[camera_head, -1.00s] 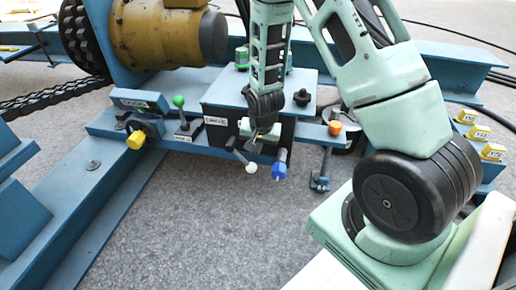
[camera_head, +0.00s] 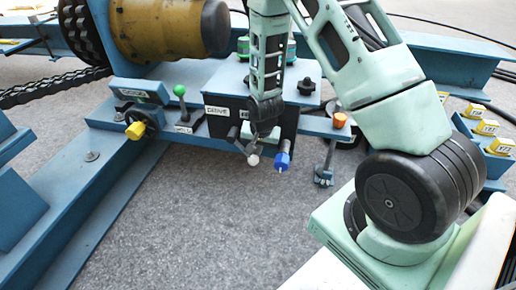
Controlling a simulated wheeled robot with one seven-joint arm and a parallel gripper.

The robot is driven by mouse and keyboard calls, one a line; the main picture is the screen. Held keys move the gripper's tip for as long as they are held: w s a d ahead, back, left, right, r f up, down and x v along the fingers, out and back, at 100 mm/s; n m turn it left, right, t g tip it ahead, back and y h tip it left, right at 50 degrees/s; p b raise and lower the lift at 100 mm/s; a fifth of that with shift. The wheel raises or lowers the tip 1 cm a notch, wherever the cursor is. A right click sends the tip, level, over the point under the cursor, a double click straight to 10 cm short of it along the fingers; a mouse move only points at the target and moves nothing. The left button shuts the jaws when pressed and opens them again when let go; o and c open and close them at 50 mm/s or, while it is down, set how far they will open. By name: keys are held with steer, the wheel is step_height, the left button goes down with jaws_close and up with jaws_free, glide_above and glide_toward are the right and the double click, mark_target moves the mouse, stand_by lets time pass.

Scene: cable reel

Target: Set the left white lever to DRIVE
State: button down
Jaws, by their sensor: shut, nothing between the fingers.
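The white-knobbed lever (camera_head: 253,160) sticks out from the front of the dark control box (camera_head: 222,128) on the blue frame. Its dark shaft runs up to the left. A DRIVE label (camera_head: 216,111) is on the box, up and left of the knob; a second label beside it is partly hidden by my gripper. My gripper (camera_head: 258,141) points down in front of the box, just above the white knob. Its fingers look shut and hold nothing. I cannot tell whether they touch the lever.
A blue-knobbed lever (camera_head: 282,160) is close on the right. An orange knob (camera_head: 340,120) is further right. A green-knobbed lever (camera_head: 180,91) and a yellow knob (camera_head: 135,130) are to the left. A yellow drum (camera_head: 165,30) is behind. The floor in front is clear.

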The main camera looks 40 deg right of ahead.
steer(key=shift+w+a+f+p, duration=0.15)
steer(key=shift+f+p, duration=0.15)
steer(key=shift+f, duration=0.15)
steer(key=shift+w+a+f, duration=0.1)
steer(key=shift+w+f, duration=0.05)
steer(key=shift+f, duration=0.55)
steer(key=shift+w+a+f+t+y, duration=0.25)
steer(key=shift+w+f+t+y, duration=0.1)
steer(key=shift+f+t+y, duration=0.2)
steer(key=shift+w+a+f, duration=0.3)
steer(key=shift+w+f, duration=0.05)
steer(key=shift+w, duration=0.05)
steer(key=shift+w+a+f+m+t+y, duration=0.15)
steer(key=shift+w+a+f+t+y, duration=0.2)
steer(key=shift+t, duration=0.25)
steer(key=shift+w+a+f+m+t+y, duration=0.15)
steer(key=shift+w+a+t+y, duration=0.1)
steer(key=shift+w+t+y, duration=0.25)
steer(key=shift+w+a+f+m+t+y, duration=0.1)
steer(key=shift+w+a+f+t+y, duration=0.25)
steer(key=shift+t, duration=0.3)
steer(key=shift+r, duration=0.2)
